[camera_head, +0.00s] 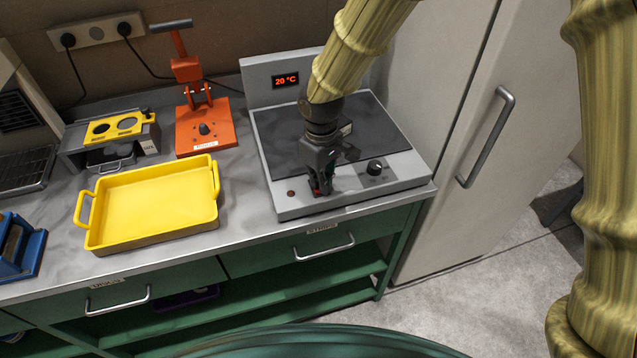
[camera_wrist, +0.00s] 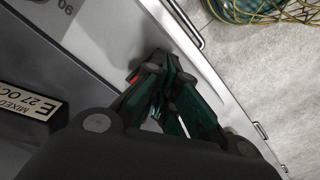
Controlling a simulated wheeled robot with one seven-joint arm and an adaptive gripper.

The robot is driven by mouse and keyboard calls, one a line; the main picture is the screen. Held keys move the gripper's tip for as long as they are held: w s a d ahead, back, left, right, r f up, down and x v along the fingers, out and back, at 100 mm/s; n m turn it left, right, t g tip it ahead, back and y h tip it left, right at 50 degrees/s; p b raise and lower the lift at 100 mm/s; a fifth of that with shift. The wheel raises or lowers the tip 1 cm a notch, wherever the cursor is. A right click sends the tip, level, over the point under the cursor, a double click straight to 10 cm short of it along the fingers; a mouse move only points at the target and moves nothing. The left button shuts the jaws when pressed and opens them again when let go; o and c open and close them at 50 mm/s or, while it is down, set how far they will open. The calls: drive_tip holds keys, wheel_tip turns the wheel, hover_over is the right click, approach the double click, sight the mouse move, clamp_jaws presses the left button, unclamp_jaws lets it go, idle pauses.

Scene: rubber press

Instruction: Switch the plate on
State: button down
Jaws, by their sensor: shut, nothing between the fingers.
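The plate is a grey hot plate (camera_head: 408,178) with a dark top and a raised back panel, at the right end of the bench. Its display (camera_head: 285,81) reads 20 °C in red. Its front strip has a black knob (camera_head: 375,167) at the right and a small dark red round spot (camera_head: 291,193) at the left. My gripper (camera_head: 321,190) points down at the front strip between them, with its fingers shut and empty. A small red part (camera_wrist: 132,76) shows right beside the fingertips in the wrist view, partly hidden by them. I cannot tell whether they touch it.
A yellow tray (camera_head: 152,238) and an orange press (camera_head: 206,132) stand left of the plate. A yellow-topped grey device (camera_head: 115,128) and a blue item (camera_head: 18,247) are further left. A tall pale cabinet (camera_head: 440,130) stands close on the right.

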drive_tip(key=shift+f, duration=0.3)
drive_tip(key=shift+r, duration=0.15)
drive_tip(key=shift+r+p, duration=2.95)
drive_tip(key=shift+r, duration=0.45)
drive_tip(key=shift+a, duration=0.1)
